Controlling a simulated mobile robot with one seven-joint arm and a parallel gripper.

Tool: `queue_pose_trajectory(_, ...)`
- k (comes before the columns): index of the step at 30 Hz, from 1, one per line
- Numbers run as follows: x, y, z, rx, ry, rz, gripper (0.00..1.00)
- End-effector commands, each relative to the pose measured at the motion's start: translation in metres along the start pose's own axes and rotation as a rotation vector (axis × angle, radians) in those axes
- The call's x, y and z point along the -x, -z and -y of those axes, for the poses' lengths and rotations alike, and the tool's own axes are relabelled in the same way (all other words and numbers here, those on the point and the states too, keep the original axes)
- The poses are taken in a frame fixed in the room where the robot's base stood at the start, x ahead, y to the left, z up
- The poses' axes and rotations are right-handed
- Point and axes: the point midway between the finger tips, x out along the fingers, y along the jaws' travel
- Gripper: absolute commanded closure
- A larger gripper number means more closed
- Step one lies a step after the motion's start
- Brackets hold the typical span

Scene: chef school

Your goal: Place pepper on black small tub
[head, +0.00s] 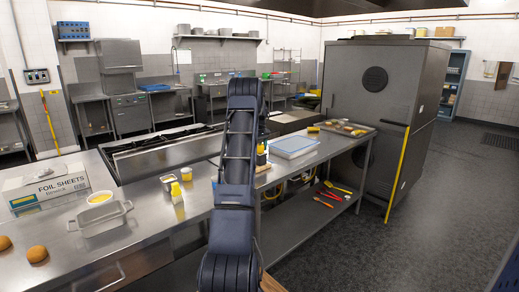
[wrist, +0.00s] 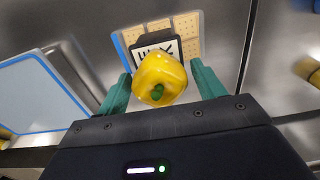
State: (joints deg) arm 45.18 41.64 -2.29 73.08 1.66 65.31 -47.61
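The yellow pepper (wrist: 160,78) with a green stem sits between the two teal fingers of my gripper (wrist: 160,85) in the wrist view. The fingers lie close along both its sides, and it fills the space between them. Just beyond it is the black small tub (wrist: 171,42), square, with a white patch bearing dark marks, partly hidden by the pepper. I cannot tell whether pepper and tub touch. In the head view, my arm hides most of this spot; a little of the yellow pepper (head: 261,148) shows at the arm's right edge.
A pale blue-rimmed tray (wrist: 30,95) lies to the left in the wrist view.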

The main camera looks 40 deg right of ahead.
Motion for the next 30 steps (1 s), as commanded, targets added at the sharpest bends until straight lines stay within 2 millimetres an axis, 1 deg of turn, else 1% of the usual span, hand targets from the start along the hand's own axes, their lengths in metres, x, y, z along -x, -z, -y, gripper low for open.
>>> queue_pose_trajectory(7,0.002,0.0,0.0,0.0,0.0,0.0,0.32)
queue_pose_trajectory(11,0.013,0.001,-0.001,0.0,-0.002,-0.002,0.32)
queue_pose_trajectory(14,0.029,0.0,0.0,0.0,-0.002,-0.002,0.32)
queue_pose_trajectory(24,0.092,0.0,0.0,0.0,-0.002,-0.002,0.32)
queue_pose_trajectory(27,0.106,0.0,0.0,0.0,-0.002,-0.001,0.32)
queue_pose_trajectory(30,0.115,0.0,0.0,0.0,0.0,0.0,0.32)
